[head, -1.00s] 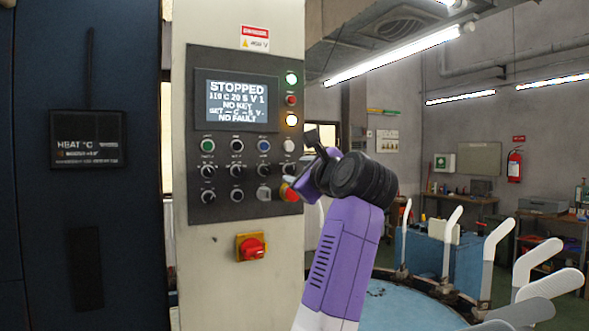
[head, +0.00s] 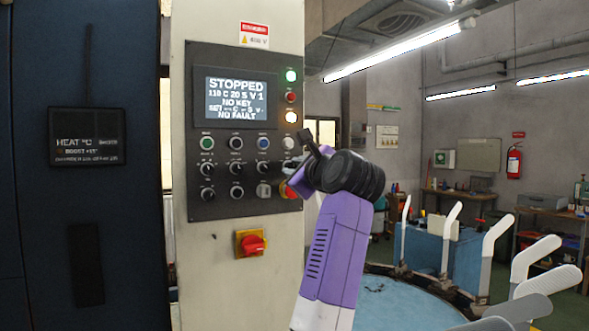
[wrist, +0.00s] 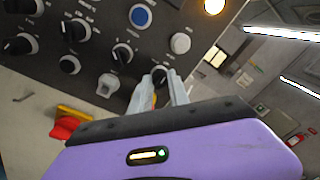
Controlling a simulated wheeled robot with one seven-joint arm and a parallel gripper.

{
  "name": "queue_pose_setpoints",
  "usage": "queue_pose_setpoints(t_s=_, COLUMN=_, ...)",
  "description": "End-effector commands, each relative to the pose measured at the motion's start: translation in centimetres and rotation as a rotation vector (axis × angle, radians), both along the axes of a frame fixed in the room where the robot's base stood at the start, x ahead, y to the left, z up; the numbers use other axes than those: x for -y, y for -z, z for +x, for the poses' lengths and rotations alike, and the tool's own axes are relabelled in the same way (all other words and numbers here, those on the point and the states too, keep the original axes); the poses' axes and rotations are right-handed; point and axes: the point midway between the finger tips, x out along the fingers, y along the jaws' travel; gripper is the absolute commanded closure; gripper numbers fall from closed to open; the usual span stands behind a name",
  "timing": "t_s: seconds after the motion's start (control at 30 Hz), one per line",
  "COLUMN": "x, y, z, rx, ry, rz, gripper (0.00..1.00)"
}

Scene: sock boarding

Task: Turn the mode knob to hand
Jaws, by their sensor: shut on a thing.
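The control panel (head: 221,136) is dark grey, with rows of buttons and black knobs below a screen reading STOPPED and NO KEY. In the wrist view, my gripper (wrist: 158,84) is shut on a black knob (wrist: 161,74), the rightmost of the upper knob row, below the white button (wrist: 180,43). Its label is too small to read, so I cannot tell if it is the mode knob. In the head view my purple gripper (head: 297,172) is at the panel's right edge and covers that knob. Another knob (wrist: 122,53) is beside it, free.
A red and yellow emergency button (head: 286,190) sits just below my gripper, partly hidden by it. A key switch (head: 264,190) is left of it. A red rotary switch (head: 251,245) is below the panel. Several white upright forms (head: 450,235) stand at right.

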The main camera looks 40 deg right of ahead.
Motion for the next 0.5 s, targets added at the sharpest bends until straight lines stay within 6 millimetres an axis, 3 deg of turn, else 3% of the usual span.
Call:
queue_pose_setpoints(t_s=0.27, x=0.0, y=0.06, z=0.01, rx=-0.025, ry=0.001, rz=-0.081, gripper=1.0)
queue_pose_setpoints(t_s=0.5, x=-0.01, y=0.09, z=0.03, rx=-0.076, ry=0.0, rz=-0.253, gripper=1.0)
